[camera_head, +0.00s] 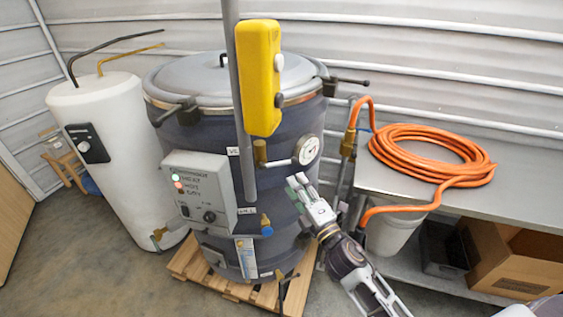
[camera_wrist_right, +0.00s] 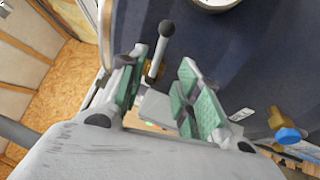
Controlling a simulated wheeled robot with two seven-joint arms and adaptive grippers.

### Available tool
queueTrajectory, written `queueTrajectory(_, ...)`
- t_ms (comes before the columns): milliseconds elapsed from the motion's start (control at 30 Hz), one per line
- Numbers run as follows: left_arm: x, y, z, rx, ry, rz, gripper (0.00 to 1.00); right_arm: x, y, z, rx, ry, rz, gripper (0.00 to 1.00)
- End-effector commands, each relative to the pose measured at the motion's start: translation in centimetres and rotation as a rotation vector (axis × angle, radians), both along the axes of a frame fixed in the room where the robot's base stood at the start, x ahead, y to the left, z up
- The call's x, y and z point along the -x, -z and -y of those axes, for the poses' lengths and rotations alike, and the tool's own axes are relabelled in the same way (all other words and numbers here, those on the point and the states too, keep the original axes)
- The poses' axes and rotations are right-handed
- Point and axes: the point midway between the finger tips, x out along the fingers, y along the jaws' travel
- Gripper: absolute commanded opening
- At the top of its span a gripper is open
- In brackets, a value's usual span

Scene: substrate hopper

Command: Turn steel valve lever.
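A lever with a grey stem and a dark ball end (camera_wrist_right: 157,55) shows in the right wrist view, up in the gap between my fingers. In that view my right gripper (camera_wrist_right: 162,95) is open, its green-padded fingers apart with nothing held. I cannot tell whether the lever lies between the pads or beyond them. In the head view the right gripper (camera_head: 297,187) is in front of the dark tank (camera_head: 285,215), below the round gauge (camera_head: 307,149). The left gripper is out of view.
A yellow box (camera_head: 259,78) and a grey pole (camera_head: 240,120) stand in front of the tank. A control box (camera_head: 199,190) and a blue-knobbed brass valve (camera_head: 266,226) are left of the gripper. A bench (camera_head: 520,200) with a coiled orange hose (camera_head: 420,150) is at right.

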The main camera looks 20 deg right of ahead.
Motion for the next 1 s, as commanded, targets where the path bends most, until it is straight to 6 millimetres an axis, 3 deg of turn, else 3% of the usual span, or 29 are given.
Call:
queueTrajectory(367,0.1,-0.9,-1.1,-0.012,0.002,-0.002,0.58,-2.5,-0.7,-0.5,0.001,0.000,0.001,0.33)
queueTrajectory(1000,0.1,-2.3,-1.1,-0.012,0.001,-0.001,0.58,-7.0,-1.6,-1.4,0.001,0.000,0.001,0.33)
